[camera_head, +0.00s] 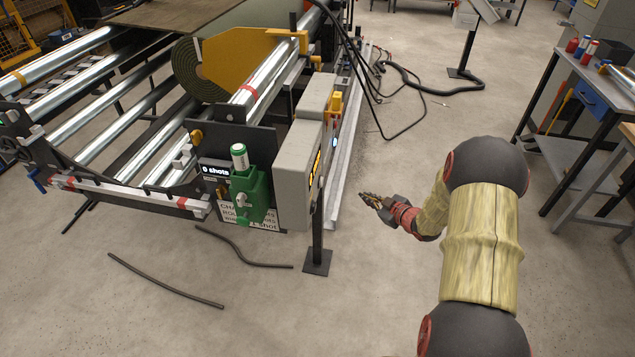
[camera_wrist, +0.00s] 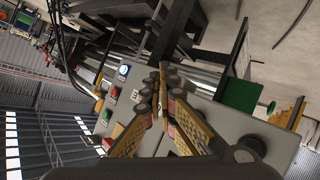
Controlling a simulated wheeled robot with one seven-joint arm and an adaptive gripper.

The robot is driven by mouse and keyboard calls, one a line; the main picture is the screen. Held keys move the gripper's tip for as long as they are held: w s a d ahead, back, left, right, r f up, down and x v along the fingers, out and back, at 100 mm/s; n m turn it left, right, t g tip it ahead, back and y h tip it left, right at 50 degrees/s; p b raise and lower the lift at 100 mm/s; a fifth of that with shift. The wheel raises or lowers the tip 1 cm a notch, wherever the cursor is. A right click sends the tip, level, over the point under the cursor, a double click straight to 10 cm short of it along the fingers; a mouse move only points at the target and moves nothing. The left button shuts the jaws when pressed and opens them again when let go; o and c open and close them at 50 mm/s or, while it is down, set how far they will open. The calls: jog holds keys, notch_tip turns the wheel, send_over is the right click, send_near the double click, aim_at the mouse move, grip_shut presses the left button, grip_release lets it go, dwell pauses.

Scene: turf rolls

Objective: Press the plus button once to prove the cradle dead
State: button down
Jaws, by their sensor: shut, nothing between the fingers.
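My gripper (camera_head: 372,200) is shut and empty, held in open air to the right of the grey control box (camera_head: 298,178) on the cradle's end. In the wrist view its closed fingertips (camera_wrist: 163,75) overlap the grey box face (camera_wrist: 212,118) in the picture; the gap is hard to judge. A lit blue-white button (camera_wrist: 123,71), a small red one (camera_wrist: 115,92) and a green one (camera_wrist: 106,115) show left of the fingers. I cannot make out a plus mark on any of them. The roller cradle (camera_head: 115,124) holds a green turf roll (camera_head: 190,70).
A small display reading "0 shots" (camera_head: 215,170) and a green device (camera_head: 252,193) sit left of the box. Black cables (camera_head: 415,85) lie on the floor behind. A workbench (camera_head: 565,110) stands at the right. The floor between box and arm is clear.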

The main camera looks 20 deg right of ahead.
aim_at(321, 182)
jog(key=shift+n+t+y, duration=0.5)
jog(key=shift+t+y, duration=0.2)
jog(key=a+r, duration=0.1)
jog(key=w+a+r, duration=0.1)
jog(key=r, duration=0.1)
jog(key=shift+a+r, duration=0.1)
jog(key=shift+r, duration=0.05)
jog(key=w+a+b, duration=0.1)
jog(key=w+a, duration=0.4)
jog(key=a, duration=0.2)
jog(key=shift+a+b, duration=0.25)
jog(key=shift+b, duration=0.05)
dwell(0.9)
jog(key=shift+w+a, duration=0.2)
jog(key=shift+w+a, duration=0.25)
jog(key=shift+a, duration=0.15)
dwell(0.9)
jog(key=shift+s+d, duration=0.1)
jog(key=shift+d, duration=0.05)
jog(key=shift+s+d, duration=0.4)
jog(key=shift+d, duration=0.15)
